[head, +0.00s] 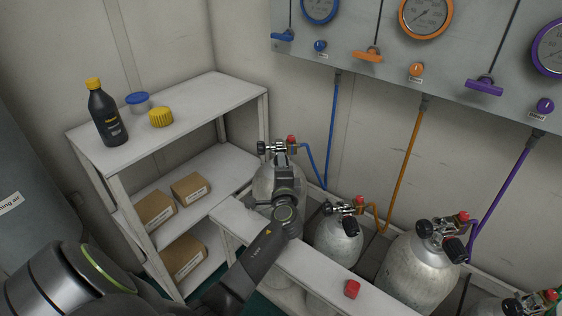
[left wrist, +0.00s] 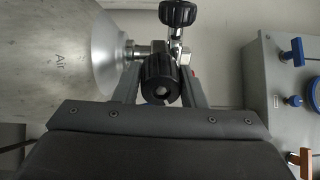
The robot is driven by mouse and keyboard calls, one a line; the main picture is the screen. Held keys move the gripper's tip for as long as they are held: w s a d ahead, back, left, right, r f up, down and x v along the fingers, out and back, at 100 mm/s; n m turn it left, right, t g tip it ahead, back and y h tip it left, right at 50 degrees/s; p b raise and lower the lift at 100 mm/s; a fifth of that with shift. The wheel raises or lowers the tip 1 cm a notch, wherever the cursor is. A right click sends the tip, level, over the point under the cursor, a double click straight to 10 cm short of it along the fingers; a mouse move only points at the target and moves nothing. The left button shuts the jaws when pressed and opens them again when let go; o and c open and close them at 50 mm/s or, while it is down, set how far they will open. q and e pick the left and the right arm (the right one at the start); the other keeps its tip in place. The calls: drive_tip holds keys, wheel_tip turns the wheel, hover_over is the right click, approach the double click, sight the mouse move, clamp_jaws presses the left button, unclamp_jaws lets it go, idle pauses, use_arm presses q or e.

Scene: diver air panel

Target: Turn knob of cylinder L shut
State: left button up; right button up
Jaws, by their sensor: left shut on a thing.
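The leftmost grey cylinder (head: 267,180) stands behind the white rail, with a blue hose at its valve; I take it as cylinder L. Its valve has a black knob (head: 262,147) on the left and a red part (head: 291,139) on the right. My left gripper (head: 283,160) reaches over the cylinder's top and hides part of the valve. In the left wrist view, a ribbed black knob (left wrist: 160,78) sits between my fingers, which are shut on it. A second black knob (left wrist: 178,14) shows above it, outside the fingers. My right gripper is not in view.
More cylinders (head: 335,243) stand to the right behind the white rail (head: 320,268). A red cap (head: 352,289) lies on the rail. A shelf (head: 215,97) with a bottle, tubs and boxes stands left. The gauge panel (head: 340,22) hangs above.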

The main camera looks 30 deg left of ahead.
use_arm(q)
drive_tip(key=m+p, duration=0.2)
drive_tip(key=m, duration=0.2)
drive_tip(key=shift+r, duration=0.2)
drive_tip(key=shift+m+p, duration=0.45)
drive_tip(key=shift+m, duration=0.05)
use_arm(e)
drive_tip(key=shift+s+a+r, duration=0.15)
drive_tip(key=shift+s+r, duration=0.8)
use_arm(q)
drive_tip(key=shift+f, duration=0.1)
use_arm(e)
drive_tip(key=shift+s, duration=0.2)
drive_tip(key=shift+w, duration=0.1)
use_arm(q)
drive_tip(key=o, duration=1)
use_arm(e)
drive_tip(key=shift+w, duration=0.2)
